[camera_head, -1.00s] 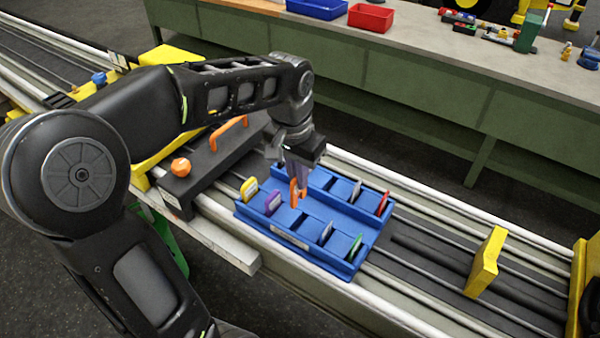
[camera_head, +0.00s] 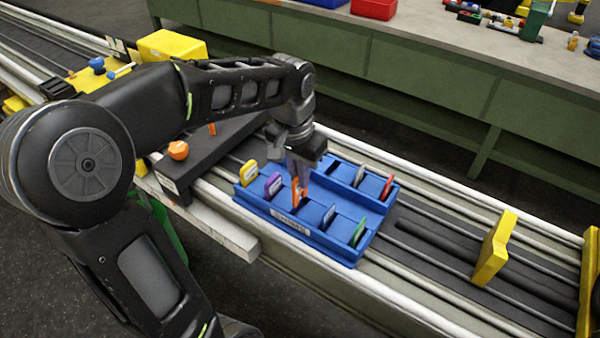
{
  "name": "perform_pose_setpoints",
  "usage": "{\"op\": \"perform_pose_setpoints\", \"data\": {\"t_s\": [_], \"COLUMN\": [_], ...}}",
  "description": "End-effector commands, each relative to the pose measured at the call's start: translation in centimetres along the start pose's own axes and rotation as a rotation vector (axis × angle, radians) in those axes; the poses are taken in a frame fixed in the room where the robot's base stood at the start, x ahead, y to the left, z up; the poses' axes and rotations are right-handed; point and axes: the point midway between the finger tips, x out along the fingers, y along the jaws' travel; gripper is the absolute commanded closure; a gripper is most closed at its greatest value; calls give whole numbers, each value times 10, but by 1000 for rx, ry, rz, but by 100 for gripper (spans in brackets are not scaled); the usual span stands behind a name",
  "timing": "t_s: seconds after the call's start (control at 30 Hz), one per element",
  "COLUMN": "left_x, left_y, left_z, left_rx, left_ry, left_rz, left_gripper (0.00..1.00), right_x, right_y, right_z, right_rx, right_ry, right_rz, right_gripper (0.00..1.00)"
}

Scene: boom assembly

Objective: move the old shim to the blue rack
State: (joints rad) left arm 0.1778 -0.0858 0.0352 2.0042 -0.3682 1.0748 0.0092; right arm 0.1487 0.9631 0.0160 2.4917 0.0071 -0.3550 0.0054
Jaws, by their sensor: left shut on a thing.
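The blue rack (camera_head: 293,229) lies on the rails in the middle of the head view. It holds upright shims: a yellow one (camera_head: 248,173), a purple one (camera_head: 273,184), grey ones (camera_head: 328,216) (camera_head: 360,175), a green one (camera_head: 358,232) and a red one (camera_head: 388,187). My left gripper (camera_head: 300,183) points down over the rack and is shut on an orange shim (camera_head: 295,193). The orange shim is upright at the front row, between the purple and a grey shim; I cannot tell whether it is seated. No shim is marked as old. My right gripper is not in view.
A dark block with an orange knob (camera_head: 178,150) stands left of the rack. A yellow plate (camera_head: 494,248) stands on the rails to the right. A workbench (camera_head: 440,45) with a red bin (camera_head: 374,8) runs along the back.

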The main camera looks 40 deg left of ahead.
Motion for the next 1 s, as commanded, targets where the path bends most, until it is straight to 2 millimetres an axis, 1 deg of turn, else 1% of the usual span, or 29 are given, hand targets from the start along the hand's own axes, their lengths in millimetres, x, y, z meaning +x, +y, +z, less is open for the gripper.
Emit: {"op": "perform_pose_setpoints", "data": {"t_s": [0.13, 0.77, 1.0], "left_x": [3, 3, 10], "left_y": [0, 0, 0], "left_z": [0, 1, 2], "left_rx": [0, 0, 0], "left_ry": [0, 0, 0], "left_rz": [0, 0, 0], "left_gripper": [100, 100, 100], "right_x": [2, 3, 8], "right_y": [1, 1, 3], "right_z": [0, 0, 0], "right_rx": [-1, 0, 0], "right_ry": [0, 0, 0], "right_rz": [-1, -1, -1], "right_gripper": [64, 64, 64]}}
